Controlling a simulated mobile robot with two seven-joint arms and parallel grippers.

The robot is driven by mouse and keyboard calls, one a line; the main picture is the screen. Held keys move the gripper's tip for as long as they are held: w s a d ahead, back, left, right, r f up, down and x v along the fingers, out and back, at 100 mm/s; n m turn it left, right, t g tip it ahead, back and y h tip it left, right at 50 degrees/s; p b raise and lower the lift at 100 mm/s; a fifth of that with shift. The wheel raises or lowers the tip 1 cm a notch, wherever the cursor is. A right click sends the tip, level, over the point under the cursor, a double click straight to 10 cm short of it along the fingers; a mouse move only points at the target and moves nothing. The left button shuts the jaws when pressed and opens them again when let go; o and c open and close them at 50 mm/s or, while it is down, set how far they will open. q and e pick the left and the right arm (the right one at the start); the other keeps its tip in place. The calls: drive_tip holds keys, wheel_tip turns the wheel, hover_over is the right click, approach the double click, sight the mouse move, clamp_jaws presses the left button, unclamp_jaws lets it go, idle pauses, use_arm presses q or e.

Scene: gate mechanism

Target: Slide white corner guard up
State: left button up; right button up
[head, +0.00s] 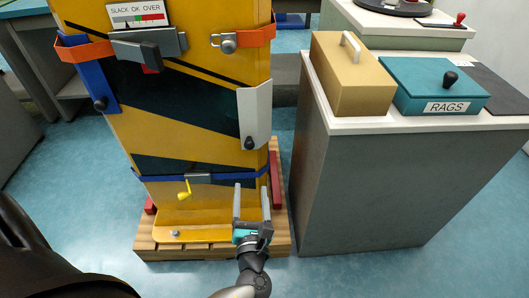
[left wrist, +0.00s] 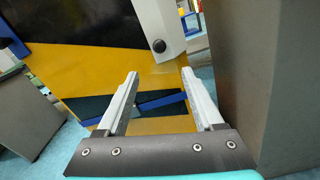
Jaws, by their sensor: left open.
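The white corner guard (head: 255,112) sits on the right front edge of the tall yellow and dark gate mechanism (head: 190,95), with a black knob near its lower end. It also shows at the top of the left wrist view (left wrist: 160,22), with its knob (left wrist: 159,46) in sight. My left gripper (head: 251,190) is open and empty, low in front of the mechanism and below the guard. In the left wrist view its two fingers (left wrist: 158,80) point toward the mechanism, apart from the guard. My right gripper is not in view.
A blue strap (head: 150,178) crosses the lower mechanism, and an orange strap (head: 258,37) crosses higher. A blue corner guard (head: 97,86) is on the left edge. A grey cabinet (head: 365,180) stands close on the right. The mechanism stands on a wooden pallet (head: 160,254).

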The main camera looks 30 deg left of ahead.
sight(250, 147)
use_arm(q)
drive_tip(key=b+x, duration=0.4)
drive_tip(key=x, duration=0.9)
drive_tip(key=shift+w+a, duration=0.15)
drive_tip(key=shift+w, duration=0.15)
drive_tip(key=shift+w+a, duration=0.4)
drive_tip(key=shift+w, duration=0.2)
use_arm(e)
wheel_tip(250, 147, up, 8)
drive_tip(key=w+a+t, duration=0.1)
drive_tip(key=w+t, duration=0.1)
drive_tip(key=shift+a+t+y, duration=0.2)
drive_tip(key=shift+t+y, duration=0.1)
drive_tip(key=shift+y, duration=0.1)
use_arm(q)
clamp_jaws()
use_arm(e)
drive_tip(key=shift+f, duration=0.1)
